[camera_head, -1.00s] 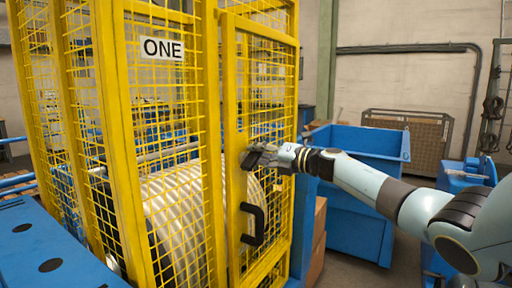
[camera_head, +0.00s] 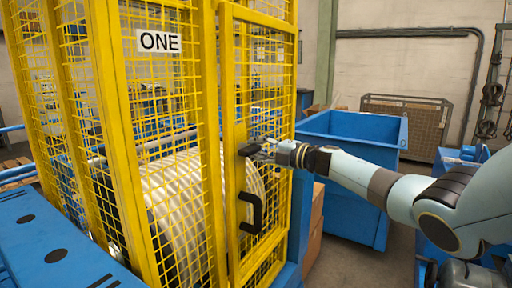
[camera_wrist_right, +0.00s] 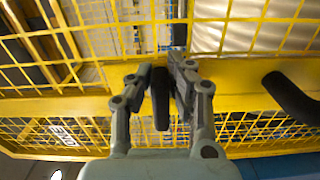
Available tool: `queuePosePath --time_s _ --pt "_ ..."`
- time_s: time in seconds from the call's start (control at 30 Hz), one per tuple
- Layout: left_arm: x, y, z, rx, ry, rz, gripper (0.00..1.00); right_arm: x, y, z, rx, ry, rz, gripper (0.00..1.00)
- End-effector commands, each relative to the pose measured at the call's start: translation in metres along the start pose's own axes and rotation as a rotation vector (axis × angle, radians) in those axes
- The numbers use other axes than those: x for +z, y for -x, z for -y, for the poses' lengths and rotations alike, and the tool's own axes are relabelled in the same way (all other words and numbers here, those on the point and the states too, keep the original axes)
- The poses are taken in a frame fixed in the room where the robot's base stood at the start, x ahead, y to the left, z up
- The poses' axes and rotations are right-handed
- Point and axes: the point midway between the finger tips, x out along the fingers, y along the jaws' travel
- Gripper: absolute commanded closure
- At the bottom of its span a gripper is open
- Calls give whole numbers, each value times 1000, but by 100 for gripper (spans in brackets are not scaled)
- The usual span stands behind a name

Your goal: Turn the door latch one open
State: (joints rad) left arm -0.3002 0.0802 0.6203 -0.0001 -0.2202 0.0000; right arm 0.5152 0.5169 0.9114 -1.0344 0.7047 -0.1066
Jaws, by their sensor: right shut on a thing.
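The yellow mesh door (camera_head: 229,120) stands in the yellow guard whose sign (camera_head: 158,41) reads "ONE". A small black latch (camera_head: 248,149) sits on the door's left frame post, above a black pull handle (camera_head: 253,212). My right gripper (camera_head: 262,149) is at the latch, reaching in from the right. In the right wrist view, the latch (camera_wrist_right: 161,97) lies between the two fingers of my right gripper (camera_wrist_right: 163,88), and they are shut on it. The handle (camera_wrist_right: 290,98) is to the right there, clear of the fingers. The door looks closed. My left gripper is not in view.
A large white ribbed drum (camera_head: 180,200) is behind the mesh. A blue bin (camera_head: 352,150) stands right of the guard, behind my right arm. A mesh crate (camera_head: 410,118) is by the wall. A blue surface (camera_head: 55,235) fills the lower left.

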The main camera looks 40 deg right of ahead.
Motion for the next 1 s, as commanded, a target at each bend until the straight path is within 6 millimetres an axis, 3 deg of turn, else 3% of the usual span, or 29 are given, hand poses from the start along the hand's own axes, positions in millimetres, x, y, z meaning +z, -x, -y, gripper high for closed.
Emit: queuePosePath --time_s 0.37,0.4,0.57,0.83,1.0 --pt "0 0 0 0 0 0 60 0 0 1 -1 -6 2 100" --pt "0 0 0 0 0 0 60 0 0 1 -1 -6 2 78" --pt "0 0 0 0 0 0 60 0 0 1 0 -5 1 60" --pt "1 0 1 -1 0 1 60 0 2 1 -1 -4 1 60" --pt "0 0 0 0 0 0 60 1 22 2 -5 -2 2 60"
